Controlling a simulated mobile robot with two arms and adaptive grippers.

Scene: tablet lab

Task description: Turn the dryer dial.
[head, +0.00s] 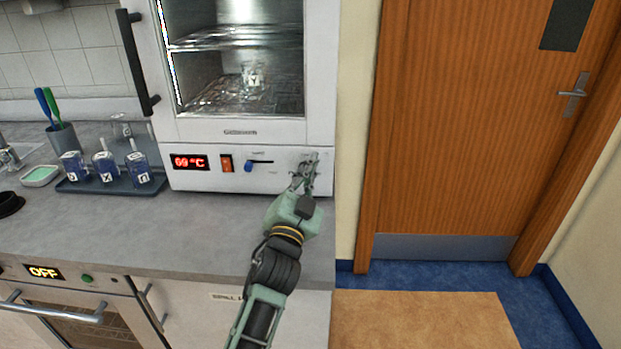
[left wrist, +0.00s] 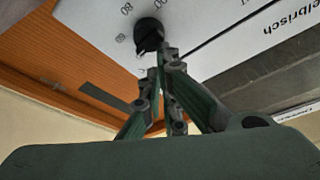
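The dryer (head: 238,131) is a white cabinet with a glass door and a front panel below it. My left gripper (head: 306,171) is at the right end of this panel and covers most of the dial there in the head view. In the left wrist view the black dial (left wrist: 149,34) shows on the white panel, with numbers printed around it. The fingertips of my left gripper (left wrist: 162,62) are close together right by the dial and overlap its edge. I cannot tell whether they touch or pinch it. My right gripper is not in view.
The panel also has a red temperature display (head: 189,162), an orange switch (head: 227,163) and a blue slider (head: 249,166). A rack (head: 110,184) of blue bottles stands left on the grey counter (head: 200,225). The counter before the dryer is clear. A wooden door (head: 460,130) is at right.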

